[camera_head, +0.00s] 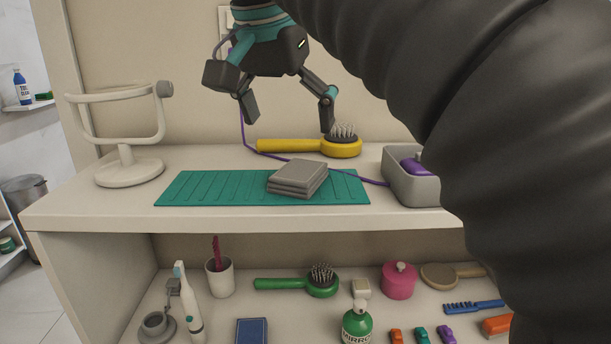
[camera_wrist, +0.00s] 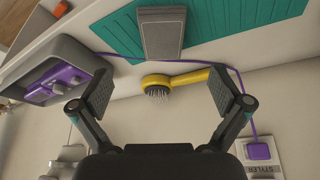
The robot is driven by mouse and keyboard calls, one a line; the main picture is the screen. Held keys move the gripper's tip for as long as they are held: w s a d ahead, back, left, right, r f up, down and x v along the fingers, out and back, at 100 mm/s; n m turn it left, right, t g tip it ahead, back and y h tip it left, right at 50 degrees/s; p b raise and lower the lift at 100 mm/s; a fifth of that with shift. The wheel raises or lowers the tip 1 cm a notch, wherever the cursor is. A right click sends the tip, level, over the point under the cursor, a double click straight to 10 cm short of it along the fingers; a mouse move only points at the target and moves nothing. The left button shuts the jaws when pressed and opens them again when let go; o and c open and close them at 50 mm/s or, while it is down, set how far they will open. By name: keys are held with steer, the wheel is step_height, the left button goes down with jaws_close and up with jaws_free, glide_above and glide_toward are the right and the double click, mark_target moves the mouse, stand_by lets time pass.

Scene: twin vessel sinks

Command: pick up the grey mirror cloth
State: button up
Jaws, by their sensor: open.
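The grey mirror cloth (camera_head: 298,178) is a folded, stacked grey pad lying on the right part of the ribbed teal mat (camera_head: 200,188) on the upper shelf. In the wrist view the cloth (camera_wrist: 162,33) is at the top centre, beyond the fingertips. My gripper (camera_head: 288,112) is open and empty, in the air above the shelf, with its fingers pointing down. It appears above and behind the cloth, near the wall. In the wrist view its two fingers (camera_wrist: 162,95) are spread wide, with a yellow hairbrush showing between them.
The yellow hairbrush (camera_head: 310,146) lies behind the cloth. A grey box (camera_head: 412,188) with a purple item stands to the right. A purple cord (camera_head: 375,182) runs across the shelf. A cream mirror stand (camera_head: 127,172) is at left. The lower shelf (camera_head: 240,313) holds several items.

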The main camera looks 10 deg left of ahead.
mark_target(298, 170)
steer(key=b+x, duration=0.1)
steer(key=x, duration=0.3)
steer(key=shift+f, duration=0.2)
steer(key=x, duration=0.4)
steer(key=shift+w+a+b, duration=0.1)
steer(key=shift+w+b, duration=0.2)
steer(key=shift+b, duration=0.1)
steer(key=shift+w+f, duration=0.15)
steer(key=shift+f, duration=0.25)
steer(key=shift+f, duration=0.25)
steer(key=c, duration=1.3)
steer(key=shift+c, duration=0.2)
steer(key=shift+r, duration=0.15)
